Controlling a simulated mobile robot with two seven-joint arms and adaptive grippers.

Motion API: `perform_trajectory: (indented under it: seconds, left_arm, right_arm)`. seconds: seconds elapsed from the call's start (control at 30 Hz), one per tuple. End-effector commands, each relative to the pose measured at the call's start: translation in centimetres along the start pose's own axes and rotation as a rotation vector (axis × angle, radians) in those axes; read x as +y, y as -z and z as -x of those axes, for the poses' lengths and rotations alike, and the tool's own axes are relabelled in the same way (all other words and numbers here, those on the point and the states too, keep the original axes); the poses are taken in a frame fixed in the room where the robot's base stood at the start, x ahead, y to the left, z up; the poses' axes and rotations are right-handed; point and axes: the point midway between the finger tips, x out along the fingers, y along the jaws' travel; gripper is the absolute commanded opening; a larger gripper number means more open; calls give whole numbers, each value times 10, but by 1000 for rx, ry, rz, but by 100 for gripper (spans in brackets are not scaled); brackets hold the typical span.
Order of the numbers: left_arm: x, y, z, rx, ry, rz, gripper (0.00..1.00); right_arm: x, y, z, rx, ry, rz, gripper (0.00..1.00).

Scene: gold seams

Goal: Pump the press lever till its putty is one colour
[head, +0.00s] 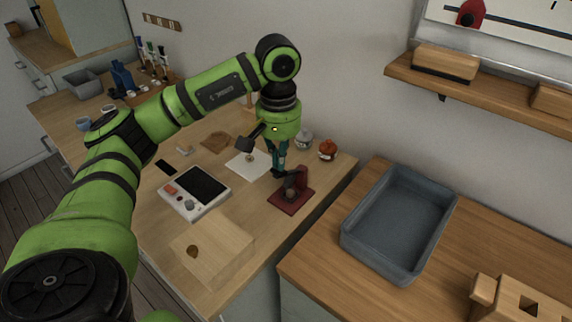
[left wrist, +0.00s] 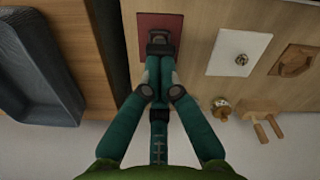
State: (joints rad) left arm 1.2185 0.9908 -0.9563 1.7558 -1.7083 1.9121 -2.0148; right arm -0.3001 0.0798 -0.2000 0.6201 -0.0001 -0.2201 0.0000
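The press (head: 290,200) has a dark red base and a dark red upright with a dark round part in front of it. It stands near the wood table's right edge. My left gripper (head: 279,172) points down just behind and left of the upright, at the press. In the left wrist view, its teal fingers (left wrist: 158,66) are drawn together over the press's red base (left wrist: 145,25). The fingertips hide the lever, so I cannot tell whether it is between them. The putty and its colour cannot be made out. My right gripper is not in view.
Left of the press are a white paper (head: 249,163) and a white device (head: 195,191) with a dark screen. A wooden block (head: 212,250) is in front. Two small jars, grey (head: 304,139) and orange (head: 327,149), stand behind. A blue-grey tray (head: 399,222) lies on the right counter.

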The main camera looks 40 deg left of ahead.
Motion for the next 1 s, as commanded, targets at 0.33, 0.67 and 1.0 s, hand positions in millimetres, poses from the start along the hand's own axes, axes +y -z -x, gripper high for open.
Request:
perform_trajectory:
  seconds: [0.33,0.67,1.0]
  left_arm:
    - [3,5,8,0,1,1,0]
    - [6,10,13,0,1,1,0]
    - [10,17,19,-1,1,0,0]
  right_arm:
    - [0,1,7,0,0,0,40]
    - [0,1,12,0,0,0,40]
    - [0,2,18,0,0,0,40]
